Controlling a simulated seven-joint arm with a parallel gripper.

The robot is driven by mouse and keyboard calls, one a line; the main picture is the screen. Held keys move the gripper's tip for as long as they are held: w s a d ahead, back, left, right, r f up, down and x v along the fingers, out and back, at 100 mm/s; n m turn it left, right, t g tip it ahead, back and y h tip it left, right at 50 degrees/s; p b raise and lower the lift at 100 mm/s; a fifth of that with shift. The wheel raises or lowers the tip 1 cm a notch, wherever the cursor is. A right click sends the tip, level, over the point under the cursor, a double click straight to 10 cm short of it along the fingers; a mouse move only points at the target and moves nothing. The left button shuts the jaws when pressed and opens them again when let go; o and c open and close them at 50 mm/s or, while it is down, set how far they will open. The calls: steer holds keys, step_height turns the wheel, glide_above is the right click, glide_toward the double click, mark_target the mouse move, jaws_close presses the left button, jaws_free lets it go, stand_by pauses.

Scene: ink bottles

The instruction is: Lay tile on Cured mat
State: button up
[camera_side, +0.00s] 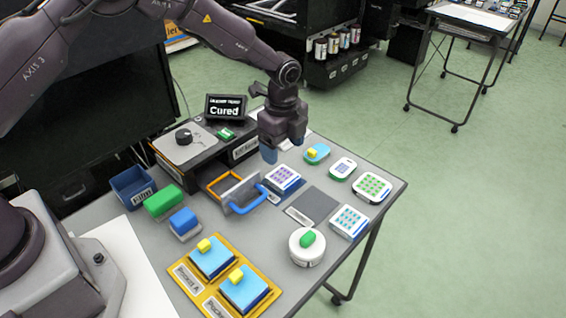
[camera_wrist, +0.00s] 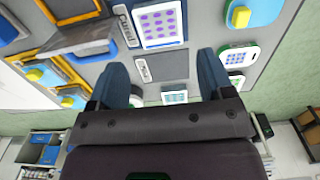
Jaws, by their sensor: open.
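A white tile with purple dots (camera_side: 283,178) lies on the table beside the bare dark grey mat (camera_side: 318,205). In the wrist view the tile (camera_wrist: 158,22) lies flat with a label strip (camera_wrist: 125,25) along its left side that seems to read Cured. The bare mat (camera_wrist: 172,66) has its own label strip, too small to read. My gripper (camera_side: 268,155) is open and empty, above the table behind the purple-dotted tile. Its fingers (camera_wrist: 161,64) are apart in the wrist view.
Tiles with green dots (camera_side: 373,186) and teal dots (camera_side: 348,221) lie right of the mat. A round white container (camera_side: 307,259) with a green top stands in front. A blue handle (camera_side: 248,203), an orange frame (camera_side: 224,184) and a small screen reading Cured (camera_side: 225,108) are nearby.

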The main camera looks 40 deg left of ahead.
steer(key=shift+r, duration=2.2)
steer(key=s+a+r+n+t, duration=0.2)
steer(key=s+a+r+n, duration=0.15)
steer(key=s+r, duration=0.45)
steer(key=s+a+r+n+t, duration=0.15)
steer(key=s+r+n, duration=0.35)
steer(key=r, duration=0.7)
steer(key=s+a+r+n+t, duration=0.1)
steer(key=s+n, duration=0.3)
steer(key=s, duration=0.4)
steer(key=s+a+n+t, duration=0.1)
steer(key=s+a+n, duration=0.1)
steer(key=s+n, duration=0.3)
steer(key=shift+s+r, duration=0.35)
steer(key=shift+s, duration=1.6)
steer(key=shift+n, duration=0.25)
